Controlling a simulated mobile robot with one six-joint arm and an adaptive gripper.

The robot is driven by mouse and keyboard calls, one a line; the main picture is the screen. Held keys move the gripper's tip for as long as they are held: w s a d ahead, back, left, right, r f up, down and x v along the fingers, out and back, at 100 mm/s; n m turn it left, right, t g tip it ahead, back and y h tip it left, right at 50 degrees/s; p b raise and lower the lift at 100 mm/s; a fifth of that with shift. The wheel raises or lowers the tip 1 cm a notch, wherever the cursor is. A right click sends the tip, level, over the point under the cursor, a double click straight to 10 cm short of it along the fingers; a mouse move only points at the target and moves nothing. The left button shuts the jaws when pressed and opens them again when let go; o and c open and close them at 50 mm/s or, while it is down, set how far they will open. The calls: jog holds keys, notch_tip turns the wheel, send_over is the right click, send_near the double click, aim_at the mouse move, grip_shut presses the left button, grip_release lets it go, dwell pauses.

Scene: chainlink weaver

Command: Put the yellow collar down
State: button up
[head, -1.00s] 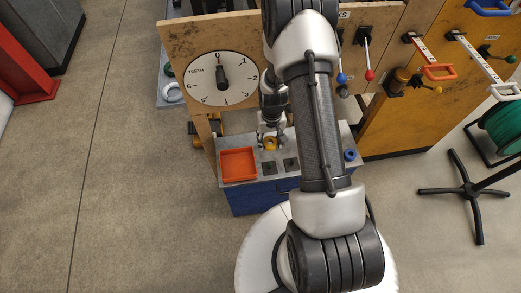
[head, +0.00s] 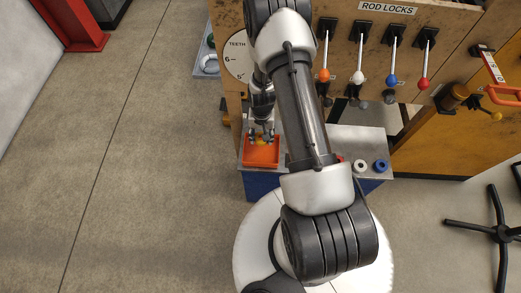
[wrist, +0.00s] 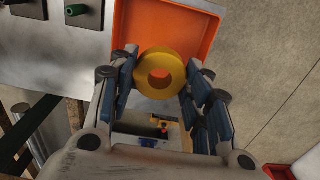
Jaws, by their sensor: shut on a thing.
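The yellow collar (wrist: 161,75) is a thick ring with a round hole, held between the fingertips of my gripper (wrist: 160,80) in the wrist view. Behind it is the orange tray (wrist: 207,28), a shallow square with a raised rim. In the head view my gripper (head: 262,136) is over the orange tray (head: 262,156), with a bit of the yellow collar (head: 262,142) showing between the fingers. I cannot tell whether the collar touches the tray floor.
The grey bench top (head: 345,143) carries a white collar (head: 360,165) and a blue collar (head: 381,166) to the right. A wooden panel with rod-lock levers (head: 358,77) stands behind. A green peg (wrist: 77,41) is left of the tray in the wrist view.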

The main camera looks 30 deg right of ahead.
aim_at(261, 152)
notch_tip(261, 152, down, 10)
jog(key=shift+f+b, duration=0.15)
jog(key=shift+b, duration=1.05)
jog(key=shift+f, duration=0.2)
jog(key=o, duration=1.2)
jog(key=shift+o, duration=0.2)
jog(key=shift+r, duration=0.15)
